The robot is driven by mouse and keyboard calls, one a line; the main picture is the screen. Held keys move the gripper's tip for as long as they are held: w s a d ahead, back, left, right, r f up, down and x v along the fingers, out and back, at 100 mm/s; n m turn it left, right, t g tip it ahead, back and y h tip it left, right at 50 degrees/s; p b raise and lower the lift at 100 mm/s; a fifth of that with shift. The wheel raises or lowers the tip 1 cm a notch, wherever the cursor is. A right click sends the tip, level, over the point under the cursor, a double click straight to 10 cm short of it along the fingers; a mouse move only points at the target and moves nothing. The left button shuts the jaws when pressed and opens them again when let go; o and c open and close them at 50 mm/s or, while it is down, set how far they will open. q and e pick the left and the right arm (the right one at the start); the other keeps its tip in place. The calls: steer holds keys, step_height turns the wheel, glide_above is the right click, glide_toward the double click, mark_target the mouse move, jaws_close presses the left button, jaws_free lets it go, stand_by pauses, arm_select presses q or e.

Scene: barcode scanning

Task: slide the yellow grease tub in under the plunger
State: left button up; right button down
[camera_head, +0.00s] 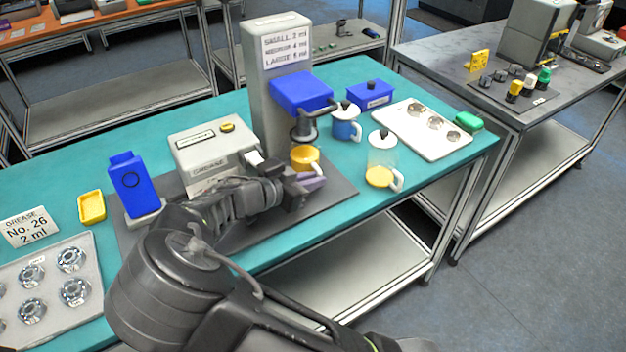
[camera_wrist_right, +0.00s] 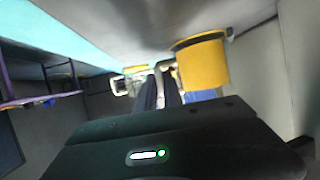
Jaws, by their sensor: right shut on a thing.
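The yellow grease tub (camera_head: 305,157) is upright and open at the top, on the front side of the plunger (camera_head: 303,131) and just below it in the picture. I cannot tell whether it is centred under it. In the right wrist view the tub (camera_wrist_right: 202,62) appears upside down, to the right of my fingers. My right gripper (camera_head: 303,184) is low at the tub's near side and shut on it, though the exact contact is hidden. Its dark fingers (camera_wrist_right: 162,90) are close together in the wrist view. My left gripper is not in view.
The grey tower (camera_head: 262,110) carries the blue head (camera_head: 301,91). A grease box (camera_head: 205,150) stands left. To the right are a blue mug (camera_head: 346,125), a clear-and-yellow mug (camera_head: 381,160) and a white tray (camera_head: 410,118). A blue scanner (camera_head: 133,187) stands further left.

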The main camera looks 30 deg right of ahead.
steer(key=shift+b, duration=0.55)
stand_by(0.7)
steer(key=c, duration=1.4)
jaws_free()
steer(key=shift+a+f+b, duration=0.1)
steer(key=shift+a+b, duration=0.25)
steer(key=a, duration=0.4)
steer(key=s+a+b, duration=0.1)
steer(key=a, duration=0.3)
steer(key=s+a+b, duration=0.1)
steer(key=a, duration=0.3)
steer(key=shift+s+a+r, duration=0.1)
steer(key=shift+s+r, duration=0.15)
steer(key=shift+r, duration=0.05)
